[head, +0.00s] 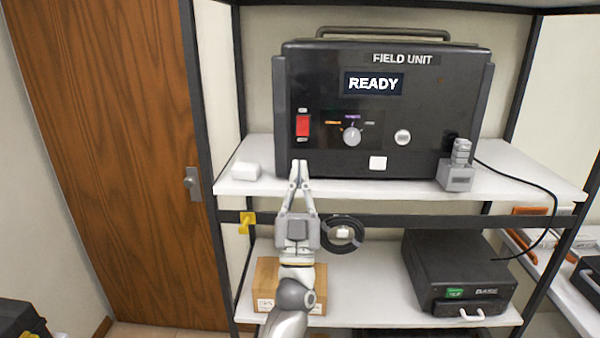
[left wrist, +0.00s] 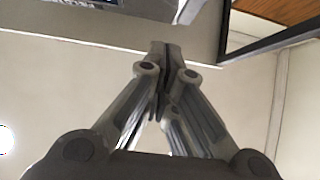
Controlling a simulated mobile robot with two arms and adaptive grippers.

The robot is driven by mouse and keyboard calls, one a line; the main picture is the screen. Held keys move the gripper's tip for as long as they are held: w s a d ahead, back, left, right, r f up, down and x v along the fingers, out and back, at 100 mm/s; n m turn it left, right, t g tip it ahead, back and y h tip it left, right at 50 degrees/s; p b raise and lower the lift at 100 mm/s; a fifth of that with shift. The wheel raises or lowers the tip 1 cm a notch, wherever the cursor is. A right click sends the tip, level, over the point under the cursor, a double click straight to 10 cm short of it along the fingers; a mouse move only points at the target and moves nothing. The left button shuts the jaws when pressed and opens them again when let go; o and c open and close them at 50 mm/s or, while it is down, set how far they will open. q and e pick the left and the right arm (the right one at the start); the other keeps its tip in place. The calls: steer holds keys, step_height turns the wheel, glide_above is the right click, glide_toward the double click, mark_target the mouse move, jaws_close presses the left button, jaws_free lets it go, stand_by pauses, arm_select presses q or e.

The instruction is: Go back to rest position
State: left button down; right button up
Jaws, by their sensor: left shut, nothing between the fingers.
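My left gripper (head: 299,164) points up in front of the field unit in the head view. Its fingers are together with nothing between them. The fingertips overlap the lower left part of the field unit (head: 440,100), below the red switch (head: 303,125); I cannot tell whether they touch it. In the left wrist view the closed fingertips (left wrist: 166,48) show near the top middle. The field unit's display (head: 374,83) reads READY. My right gripper is not in view.
The upper shelf (head: 330,187) holds a white block (head: 246,171) and a grey connector piece (head: 456,172). Below are a black cable coil (head: 342,248), a cardboard box (head: 264,275) and a black base box (head: 458,270). Rack posts (head: 205,130) and a wooden door (head: 110,150) stand at left.

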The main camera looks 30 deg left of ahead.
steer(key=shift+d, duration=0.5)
